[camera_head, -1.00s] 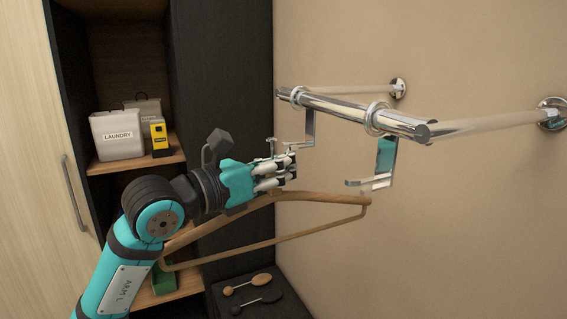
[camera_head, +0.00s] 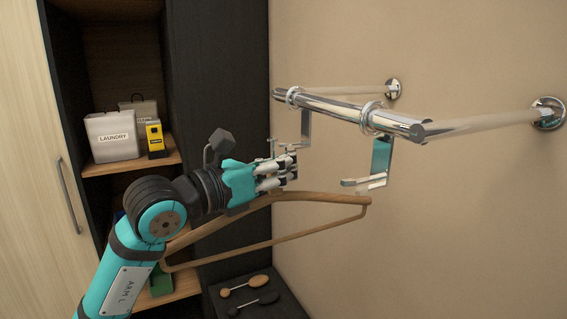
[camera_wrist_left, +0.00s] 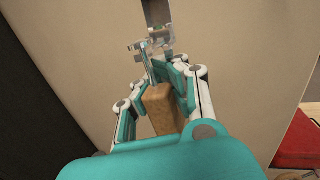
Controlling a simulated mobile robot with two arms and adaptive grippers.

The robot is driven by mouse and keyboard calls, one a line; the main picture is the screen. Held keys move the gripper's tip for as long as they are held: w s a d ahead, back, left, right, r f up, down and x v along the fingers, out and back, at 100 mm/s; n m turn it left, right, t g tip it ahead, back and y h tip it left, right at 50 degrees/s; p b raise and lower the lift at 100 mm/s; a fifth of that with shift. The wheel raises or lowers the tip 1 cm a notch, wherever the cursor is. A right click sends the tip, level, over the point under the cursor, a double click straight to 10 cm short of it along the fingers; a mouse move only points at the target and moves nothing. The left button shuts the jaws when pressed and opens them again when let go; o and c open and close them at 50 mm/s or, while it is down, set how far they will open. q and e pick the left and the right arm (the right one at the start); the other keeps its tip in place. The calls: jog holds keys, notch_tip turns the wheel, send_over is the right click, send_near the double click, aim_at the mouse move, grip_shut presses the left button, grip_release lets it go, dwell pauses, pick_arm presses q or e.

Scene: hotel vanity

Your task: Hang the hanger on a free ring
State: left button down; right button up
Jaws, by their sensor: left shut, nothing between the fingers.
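A wooden hanger (camera_head: 318,196) hangs level just below my left gripper (camera_head: 288,170), its right end near the right bracket. My left gripper is shut. In the left wrist view the hanger's wooden neck (camera_wrist_left: 160,105) shows close under the fingers. A small metal stem (camera_head: 272,147) shows above the gripper. On the chrome rail (camera_head: 335,107) sit a left ring (camera_head: 292,95) and a right ring (camera_head: 369,118), each with an L-shaped bracket. The left bracket's foot is just above my fingertips; I cannot tell whether it touches the hanger. The right bracket (camera_head: 381,160) looks empty.
The rail stands out from the beige wall on two bars. At the left is a shelf unit with a white laundry box (camera_head: 112,137) and a yellow box (camera_head: 154,138). Two brushes (camera_head: 258,281) lie on a dark top below. The space right of the brackets is clear.

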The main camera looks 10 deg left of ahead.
pick_arm(q)
jog(key=shift+x, duration=1.1)
dwell(0.4)
jog(key=shift+s+d, duration=0.1)
jog(key=shift+d, duration=0.2)
jog(key=shift+w+d, duration=0.6)
jog(key=shift+d, duration=0.3)
dwell(0.7)
jog(key=shift+f+b, duration=0.6)
jog(key=shift+b, duration=0.4)
dwell(1.1)
jog(key=c, duration=1.4)
grip_release()
